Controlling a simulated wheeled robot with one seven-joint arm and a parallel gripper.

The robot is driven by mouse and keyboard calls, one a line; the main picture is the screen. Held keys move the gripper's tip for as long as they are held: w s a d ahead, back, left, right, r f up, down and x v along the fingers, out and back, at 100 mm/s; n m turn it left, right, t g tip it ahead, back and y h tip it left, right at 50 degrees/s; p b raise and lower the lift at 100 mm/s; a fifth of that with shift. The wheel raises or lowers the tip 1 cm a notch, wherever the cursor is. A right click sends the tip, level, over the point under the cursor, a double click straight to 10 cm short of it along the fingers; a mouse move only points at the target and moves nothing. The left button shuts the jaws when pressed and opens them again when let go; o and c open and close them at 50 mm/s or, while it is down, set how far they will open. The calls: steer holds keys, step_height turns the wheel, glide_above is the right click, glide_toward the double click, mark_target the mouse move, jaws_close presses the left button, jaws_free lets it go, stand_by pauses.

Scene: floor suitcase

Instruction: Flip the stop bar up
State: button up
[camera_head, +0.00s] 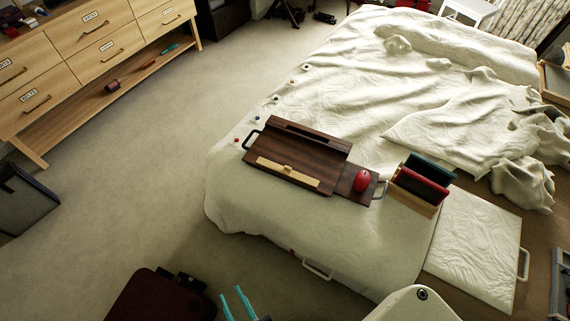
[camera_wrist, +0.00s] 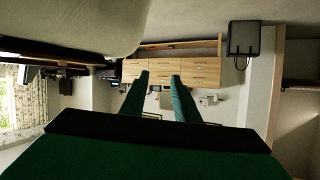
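A dark brown wooden lap desk (camera_head: 300,152) lies on the bed near its front left edge. A light wooden stop bar (camera_head: 288,173) with a small tab at its middle runs along the desk's near edge. The bar looks flat against the desk, though its exact angle is hard to tell. My gripper (camera_head: 238,301) has teal fingers and is at the bottom of the head view, in front of the bed and well apart from the desk. In the wrist view the two fingers (camera_wrist: 160,76) are spread with nothing between them. The desk and bar are not visible there.
A red mouse (camera_head: 362,180) sits on the desk's side panel. A wooden holder (camera_head: 415,200) with red and green items stands to its right. A dark red suitcase (camera_head: 160,298) is on the floor at lower left. Carpet (camera_head: 140,180) left of the bed is clear.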

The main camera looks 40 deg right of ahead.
steer(key=w+a+f+g+y, duration=0.1)
steer(key=w+f, duration=0.3)
steer(key=w, duration=0.5)
steer(key=w+a+f+g+y, duration=0.15)
steer(key=w+f, duration=0.25)
steer(key=w, duration=0.6)
steer(key=w+d+n+g+y, duration=0.1)
steer(key=w+d+n, duration=0.1)
steer(key=w+d, duration=0.35)
steer(key=w+d+n+g, duration=0.2)
steer(key=w, duration=0.7)
step_height(320, 180, up, 16)
steer(key=n+g+h, duration=0.3)
steer(key=g, duration=0.5)
glide_above(288, 167)
step_height(288, 167, down, 11)
steer(key=shift+r, duration=0.15)
steer(key=shift+c, duration=0.3)
